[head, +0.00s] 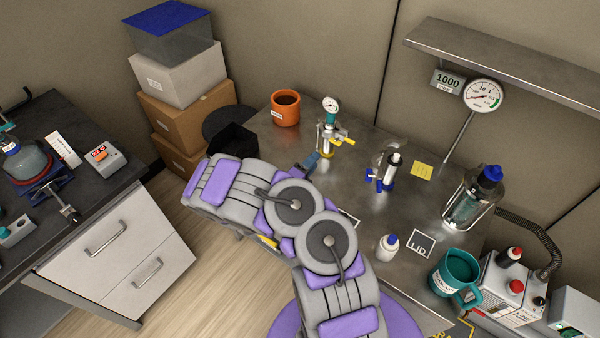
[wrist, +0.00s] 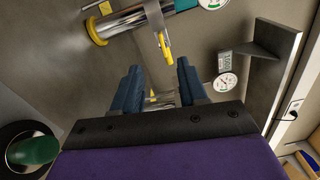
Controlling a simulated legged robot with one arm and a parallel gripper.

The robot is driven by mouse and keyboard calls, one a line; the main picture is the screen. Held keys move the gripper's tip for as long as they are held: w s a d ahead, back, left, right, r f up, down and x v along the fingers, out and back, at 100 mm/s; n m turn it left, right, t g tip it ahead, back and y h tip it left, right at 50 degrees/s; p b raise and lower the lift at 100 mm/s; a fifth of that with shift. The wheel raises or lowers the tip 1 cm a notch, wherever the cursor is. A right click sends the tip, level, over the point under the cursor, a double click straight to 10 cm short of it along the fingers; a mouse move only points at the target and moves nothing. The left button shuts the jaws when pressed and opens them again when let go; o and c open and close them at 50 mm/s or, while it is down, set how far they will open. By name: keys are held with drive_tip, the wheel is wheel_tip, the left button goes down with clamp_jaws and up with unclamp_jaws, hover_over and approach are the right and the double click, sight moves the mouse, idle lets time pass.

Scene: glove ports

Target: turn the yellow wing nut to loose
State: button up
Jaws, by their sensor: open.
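The yellow wing nut (head: 346,141) sticks out to the right of a chrome cylinder fixture (head: 327,136) with a yellow base ring and a gauge on top. In the wrist view the wing nut (wrist: 164,45) shows as a yellow piece just beyond my fingertips, roughly between them. The chrome fixture (wrist: 125,22) runs across the top of that view. My gripper (wrist: 159,68) is open, with two dark blue fingers apart and nothing between them. In the head view my gripper (head: 312,160) is just below and left of the fixture, partly hidden by my arm.
A similar fixture with blue parts (head: 387,172) stands to the right. An orange pot (head: 286,108) is at the back left. A white bottle (head: 388,247), a teal mug (head: 455,273) and a glass vessel (head: 470,200) stand on the steel table (head: 345,190). A shelf (head: 510,65) overhangs.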

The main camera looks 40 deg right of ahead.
drive_tip(key=p+v, duration=0.1)
drive_tip(key=v, duration=0.5)
drive_tip(key=shift+a, duration=0.2)
